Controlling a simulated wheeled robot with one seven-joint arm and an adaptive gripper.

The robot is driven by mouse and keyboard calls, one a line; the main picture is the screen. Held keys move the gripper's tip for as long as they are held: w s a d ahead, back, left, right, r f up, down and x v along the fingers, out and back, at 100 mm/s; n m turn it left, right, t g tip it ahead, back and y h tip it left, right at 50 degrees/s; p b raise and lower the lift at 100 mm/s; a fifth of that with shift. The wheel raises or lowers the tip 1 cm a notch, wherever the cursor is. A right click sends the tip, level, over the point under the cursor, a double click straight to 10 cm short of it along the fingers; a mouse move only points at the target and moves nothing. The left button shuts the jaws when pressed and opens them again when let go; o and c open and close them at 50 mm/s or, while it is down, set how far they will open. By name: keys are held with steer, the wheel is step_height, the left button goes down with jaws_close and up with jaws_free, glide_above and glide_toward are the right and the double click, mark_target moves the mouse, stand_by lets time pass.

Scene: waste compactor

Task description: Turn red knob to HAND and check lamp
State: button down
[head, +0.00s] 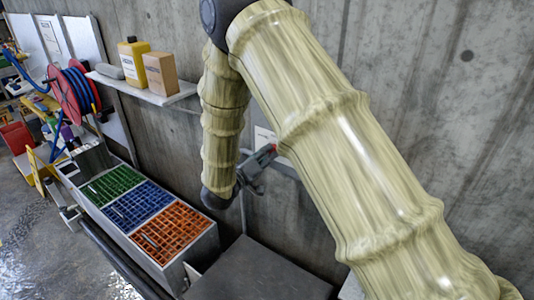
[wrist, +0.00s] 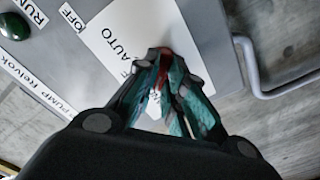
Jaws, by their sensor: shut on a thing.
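In the wrist view my gripper (wrist: 162,68) is shut on the red knob (wrist: 164,56), and its fingers hide most of it. The knob sits on a grey panel (wrist: 222,62) with a white label plate (wrist: 120,30).
A metal handle (wrist: 258,75) sticks out to the right of the panel. In the head view, a bench with green, blue and orange grid trays (head: 172,232) stands to the left. A shelf (head: 150,93) holds a yellow jug and a box.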

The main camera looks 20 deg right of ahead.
steer(key=shift+n, duration=0.4)
steer(key=c, duration=1.5)
jaws_free()
steer(key=shift+a, duration=0.1)
steer(key=v, duration=1.2)
